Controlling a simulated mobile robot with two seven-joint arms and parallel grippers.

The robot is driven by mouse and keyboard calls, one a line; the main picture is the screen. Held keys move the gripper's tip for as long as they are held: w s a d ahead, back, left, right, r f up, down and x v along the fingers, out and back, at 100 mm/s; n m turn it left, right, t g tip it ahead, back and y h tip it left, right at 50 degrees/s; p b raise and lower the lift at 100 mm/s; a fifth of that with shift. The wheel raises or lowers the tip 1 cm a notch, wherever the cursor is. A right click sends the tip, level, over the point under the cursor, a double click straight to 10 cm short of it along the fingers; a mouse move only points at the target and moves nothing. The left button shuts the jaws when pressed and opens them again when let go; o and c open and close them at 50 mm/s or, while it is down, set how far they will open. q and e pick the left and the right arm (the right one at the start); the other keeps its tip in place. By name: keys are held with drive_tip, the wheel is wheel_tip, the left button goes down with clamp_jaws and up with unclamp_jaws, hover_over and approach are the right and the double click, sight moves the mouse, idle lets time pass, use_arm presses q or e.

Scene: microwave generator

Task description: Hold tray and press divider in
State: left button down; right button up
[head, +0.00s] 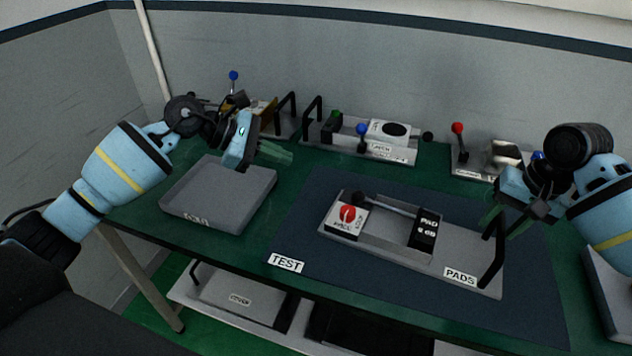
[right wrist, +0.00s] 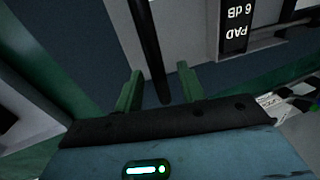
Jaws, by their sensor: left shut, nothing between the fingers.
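A grey tray (head: 455,268) lies on the dark blue mat, with an upright black handle (head: 491,262) at its right end. In it are a white block with a red knob (head: 347,215) and a black block labelled PAD 6 dB (head: 425,232); no label reads divider. My right gripper (head: 497,221) is open beside the handle. In the right wrist view its green fingers (right wrist: 158,90) stand apart with the black handle (right wrist: 146,40) between them; contact cannot be told. My left gripper (head: 288,153) is shut and empty, above and left of the tray.
An empty grey bin (head: 225,208) stands at left beneath my left gripper. Several instrument trays with levers (head: 361,150) line the back. The blue mat (head: 310,230) is clear left of the tray. A lower shelf (head: 240,297) holds more trays.

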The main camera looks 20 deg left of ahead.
wheel_tip(320, 180, up, 11)
drive_tip(key=d, duration=0.2)
drive_tip(key=shift+s+f, duration=0.2)
